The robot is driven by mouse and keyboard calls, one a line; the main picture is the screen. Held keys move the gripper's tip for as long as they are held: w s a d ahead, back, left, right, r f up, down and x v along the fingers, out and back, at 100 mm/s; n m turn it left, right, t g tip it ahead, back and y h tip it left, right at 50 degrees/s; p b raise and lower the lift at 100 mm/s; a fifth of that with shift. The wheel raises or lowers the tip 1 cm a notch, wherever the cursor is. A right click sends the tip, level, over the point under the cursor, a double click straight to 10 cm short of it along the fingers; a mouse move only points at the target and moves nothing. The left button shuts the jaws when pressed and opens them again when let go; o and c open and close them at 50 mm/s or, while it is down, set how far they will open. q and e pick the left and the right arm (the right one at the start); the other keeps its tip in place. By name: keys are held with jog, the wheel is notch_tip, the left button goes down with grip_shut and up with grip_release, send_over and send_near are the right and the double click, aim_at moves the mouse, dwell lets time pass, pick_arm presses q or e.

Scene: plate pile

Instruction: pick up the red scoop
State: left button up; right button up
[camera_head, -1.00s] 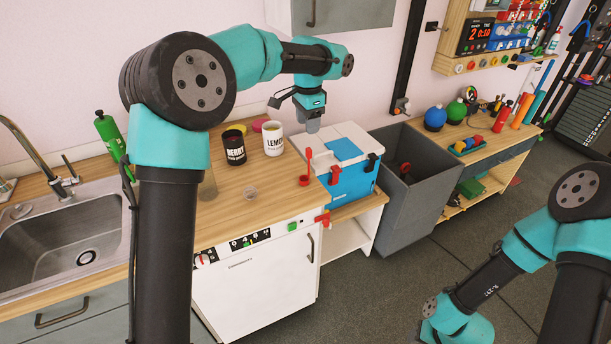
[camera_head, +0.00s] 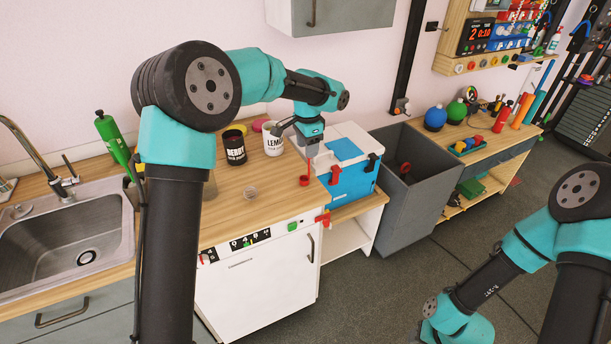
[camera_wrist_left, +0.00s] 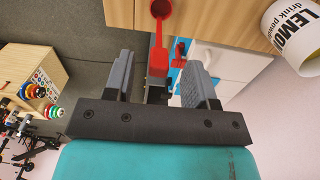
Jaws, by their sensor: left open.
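The red scoop (camera_head: 304,181) is at the right end of the wooden counter, its handle pointing up toward my left gripper (camera_head: 312,150). In the left wrist view the red scoop (camera_wrist_left: 159,42) shows with its round bowl at the top edge and its handle end between the fingers. My left gripper (camera_wrist_left: 159,75) is open, with a gap on both sides of the handle. I cannot tell how far the fingers are above it. My right arm shows at the right, but its gripper is out of view.
The counter's front middle is mostly clear.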

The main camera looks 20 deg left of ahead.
pick_arm(q)
jog(key=shift+s+a+f, duration=0.1)
jog(key=shift+f, duration=1.8)
jog(key=shift+c, duration=0.4)
grip_shut()
